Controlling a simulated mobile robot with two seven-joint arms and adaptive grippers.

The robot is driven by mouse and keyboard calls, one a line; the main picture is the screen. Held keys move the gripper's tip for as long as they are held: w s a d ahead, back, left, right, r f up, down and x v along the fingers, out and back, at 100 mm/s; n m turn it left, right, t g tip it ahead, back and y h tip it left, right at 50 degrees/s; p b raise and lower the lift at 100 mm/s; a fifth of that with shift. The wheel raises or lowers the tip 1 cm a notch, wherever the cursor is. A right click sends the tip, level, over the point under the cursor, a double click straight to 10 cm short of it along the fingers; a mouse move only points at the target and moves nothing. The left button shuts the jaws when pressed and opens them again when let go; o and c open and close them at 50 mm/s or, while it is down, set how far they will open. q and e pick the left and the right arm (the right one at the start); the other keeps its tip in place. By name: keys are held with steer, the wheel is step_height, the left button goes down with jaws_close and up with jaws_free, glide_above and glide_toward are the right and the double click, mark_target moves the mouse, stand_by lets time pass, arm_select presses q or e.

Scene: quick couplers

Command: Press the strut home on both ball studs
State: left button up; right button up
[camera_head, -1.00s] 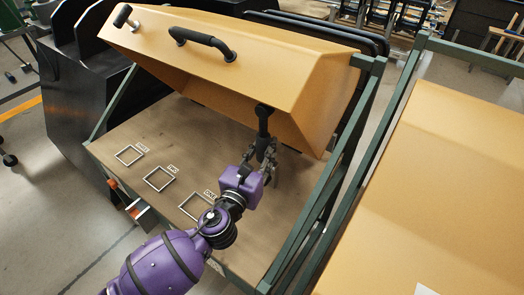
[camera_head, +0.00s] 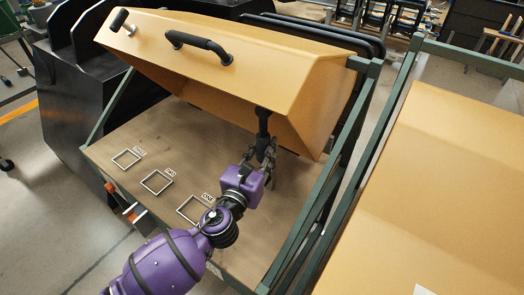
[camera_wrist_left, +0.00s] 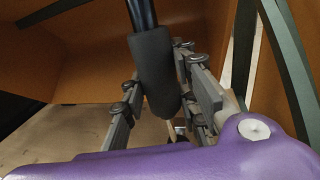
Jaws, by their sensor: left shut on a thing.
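The strut (camera_head: 263,122) is a black rod with a thicker dark body, standing nearly upright under the right part of the raised orange hood (camera_head: 240,62). My left gripper (camera_head: 264,160) is shut on the strut's lower body. In the left wrist view the dark cylinder of the strut (camera_wrist_left: 154,72) sits between the grey fingers of my left gripper (camera_wrist_left: 160,105), and its thin rod runs up out of the picture. The strut's upper end meets the hood's underside in the head view. The ball studs are too small or hidden to make out. My right gripper is not in view.
A brown wooden deck (camera_head: 150,135) with several white square outlines and small labels lies under the hood. Green frame posts (camera_head: 325,195) stand close right of my left arm. A second orange panel (camera_head: 440,180) lies farther right.

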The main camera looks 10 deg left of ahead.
arm_select(q)
steer(key=shift+w+d+r, duration=0.1)
steer(key=shift+w+r, duration=0.05)
steer(key=shift+w, duration=0.1)
steer(key=o, duration=1)
steer(key=shift+w, duration=0.1)
steer(key=shift+o, duration=0.2)
steer(key=s+a, duration=0.2)
steer(key=s, duration=1)
